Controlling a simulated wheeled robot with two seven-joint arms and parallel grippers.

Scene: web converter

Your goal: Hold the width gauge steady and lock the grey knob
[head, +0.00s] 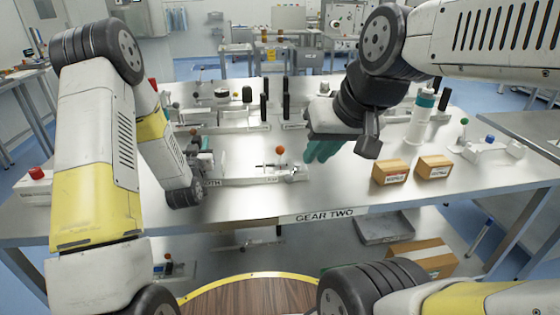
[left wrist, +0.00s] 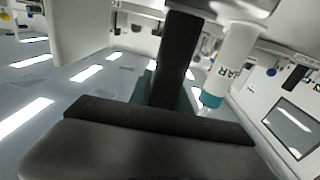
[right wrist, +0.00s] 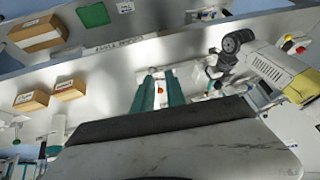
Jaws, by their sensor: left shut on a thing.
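The width gauge (head: 240,181) lies on the metal table, a pale bar with lettering partly hidden by my left arm. An orange ball (head: 280,151) stands on a stem near its right end; it also shows between the fingers in the right wrist view (right wrist: 161,90). My left gripper (head: 203,145) is shut at the gauge's left end, apparently on a black upright handle (left wrist: 176,58); the contact is mostly hidden. My right gripper (head: 320,150), with teal fingers, is open and empty, above and to the right of the ball. I cannot make out the grey knob clearly.
Two small cardboard boxes (head: 391,172) (head: 434,167) stand right of the gauge. A white bottle with a teal band (head: 421,112) is behind them. Several similar fixtures with black handles line the back. The table is clear between gauge and boxes.

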